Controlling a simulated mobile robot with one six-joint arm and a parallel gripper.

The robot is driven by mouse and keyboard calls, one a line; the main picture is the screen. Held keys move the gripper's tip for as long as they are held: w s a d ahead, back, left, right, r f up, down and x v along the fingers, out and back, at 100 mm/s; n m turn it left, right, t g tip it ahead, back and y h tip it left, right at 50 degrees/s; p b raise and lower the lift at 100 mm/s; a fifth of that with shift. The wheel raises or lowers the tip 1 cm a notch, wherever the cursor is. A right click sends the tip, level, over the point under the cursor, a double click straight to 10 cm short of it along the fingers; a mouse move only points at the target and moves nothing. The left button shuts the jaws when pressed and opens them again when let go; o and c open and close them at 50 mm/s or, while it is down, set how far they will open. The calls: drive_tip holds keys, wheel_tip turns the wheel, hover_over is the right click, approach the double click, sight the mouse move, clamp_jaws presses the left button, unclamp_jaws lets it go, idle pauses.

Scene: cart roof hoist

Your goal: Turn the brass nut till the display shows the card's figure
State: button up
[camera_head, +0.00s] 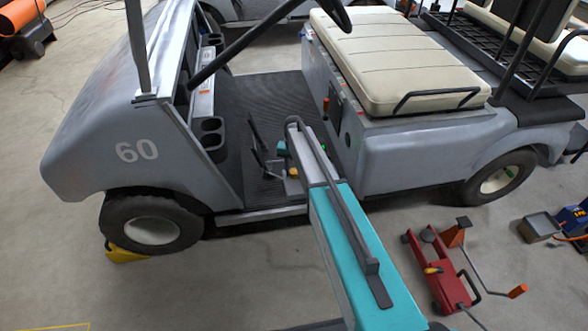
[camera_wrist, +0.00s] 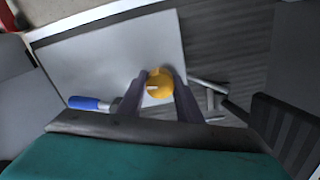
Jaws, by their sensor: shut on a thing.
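The brass nut (camera_wrist: 160,88) is a round orange-yellow piece with a pale mark on it, near the middle of the wrist view. My gripper (camera_wrist: 157,77) is shut on it, with one dark finger on each side. The nut stands over a flat light-grey plate (camera_wrist: 75,62). In the head view my teal arm reaches into the cart's footwell, and a small yellow spot (camera_head: 293,171) shows near its end. I cannot make out the display or the card's figure.
A blue-handled tool (camera_wrist: 88,104) lies left of my gripper. Metal pedals or levers (camera_wrist: 210,92) stand close on the right. The cart's seat base (camera_head: 405,150) rises beside my arm. A red floor jack (camera_head: 430,265) and a blue device (camera_head: 578,213) are on the floor at right.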

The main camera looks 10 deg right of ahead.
sight(294, 171)
drive_tip(key=shift+n+p, duration=0.3)
drive_tip(key=shift+n, duration=0.4)
drive_tip(key=o, duration=1)
drive_tip(key=shift+o, duration=0.2)
wheel_tip(294, 171, up, 14)
drive_tip(key=p, duration=0.1)
drive_tip(key=shift+f, duration=0.15)
